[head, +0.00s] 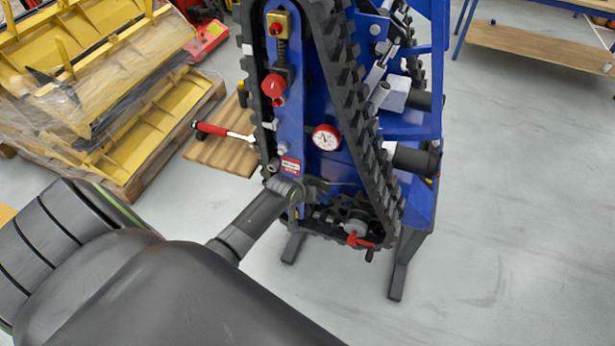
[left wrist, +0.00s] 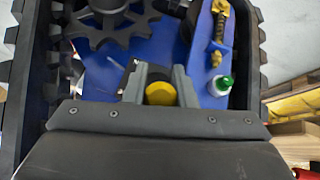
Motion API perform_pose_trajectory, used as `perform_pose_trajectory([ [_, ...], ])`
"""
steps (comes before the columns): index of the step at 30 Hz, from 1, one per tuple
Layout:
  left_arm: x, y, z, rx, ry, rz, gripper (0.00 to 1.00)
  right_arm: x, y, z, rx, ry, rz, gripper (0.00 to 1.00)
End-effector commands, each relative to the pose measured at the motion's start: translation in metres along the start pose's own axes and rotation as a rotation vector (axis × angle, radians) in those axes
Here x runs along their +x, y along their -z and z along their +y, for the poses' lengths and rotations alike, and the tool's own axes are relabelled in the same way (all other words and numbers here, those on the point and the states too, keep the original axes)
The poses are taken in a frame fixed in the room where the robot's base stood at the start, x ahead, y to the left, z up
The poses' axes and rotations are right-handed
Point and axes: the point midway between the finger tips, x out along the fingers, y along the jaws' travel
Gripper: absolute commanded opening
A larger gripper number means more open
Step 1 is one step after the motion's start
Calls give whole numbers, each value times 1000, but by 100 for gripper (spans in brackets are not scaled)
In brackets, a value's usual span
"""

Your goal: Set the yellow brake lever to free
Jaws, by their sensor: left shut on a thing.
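The yellow brake lever shows in the left wrist view as a rounded yellow knob (left wrist: 160,94) between my grey fingers, in front of a blue plate. My left gripper (head: 290,190) is shut on this knob, low on the blue frame of the tracked carrier (head: 315,100). It also shows at the middle of the left wrist view (left wrist: 158,85). In the head view the knob is hidden by the gripper, and I cannot tell the lever's setting. My right gripper is not in view.
A black track (head: 345,70) runs round the blue frame. A red knob (head: 273,86), a dial gauge (head: 326,138) and a red lever (head: 360,240) are nearby. A red-handled bar (head: 212,129) sticks out left. Yellow parts (head: 75,50) lie at the left. The floor at right is clear.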

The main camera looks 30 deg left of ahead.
Motion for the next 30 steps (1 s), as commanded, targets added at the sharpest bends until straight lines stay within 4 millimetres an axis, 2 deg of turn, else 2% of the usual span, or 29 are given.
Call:
perform_pose_trajectory([
  [5, 0, 1, 0, 0, 0, 2, 0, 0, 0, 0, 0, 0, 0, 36],
  [6, 0, 1, 0, 0, 0, 2, 28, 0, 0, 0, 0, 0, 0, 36],
  [10, 0, 1, 0, 0, 0, 2, 45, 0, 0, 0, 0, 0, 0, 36],
  [22, -4, 1, 0, 0, 0, 2, 45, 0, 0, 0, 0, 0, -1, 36],
  [30, -35, 0, -1, 2, 0, 4, 45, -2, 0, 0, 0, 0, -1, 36],
])
